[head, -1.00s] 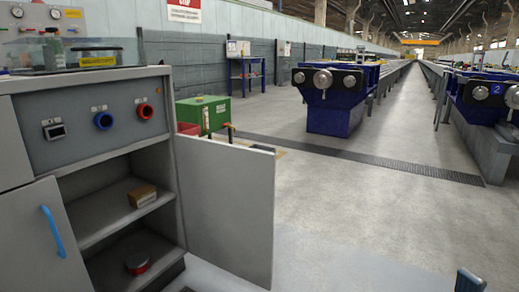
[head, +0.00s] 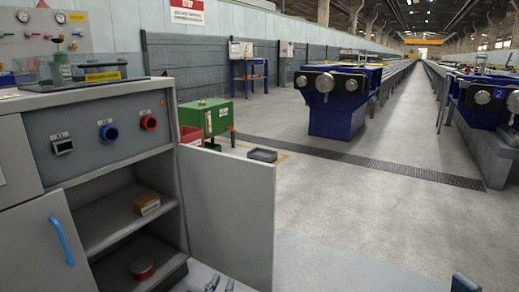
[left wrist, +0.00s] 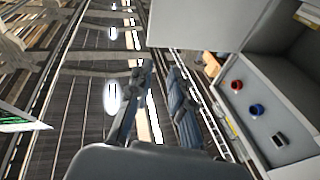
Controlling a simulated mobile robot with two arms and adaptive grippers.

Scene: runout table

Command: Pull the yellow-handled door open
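The grey cabinet (head: 150,105) stands at the left of the head view. Its right door (head: 228,215) is swung wide open, standing out from the right side of the opening. No yellow handle shows; the door's far face is hidden. The left door (head: 45,240), with a blue handle (head: 57,241), is shut. My left gripper (head: 221,285) is at the bottom edge, in front of the open door's lower part. In the left wrist view its fingers (left wrist: 155,95) are apart with nothing between them. A dark tip at the lower right, likely my right gripper (head: 466,284), is mostly cut off.
Inside the cabinet, a small cardboard box (head: 147,203) lies on the shelf and a red round object (head: 142,268) lies below. Open floor lies to the right.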

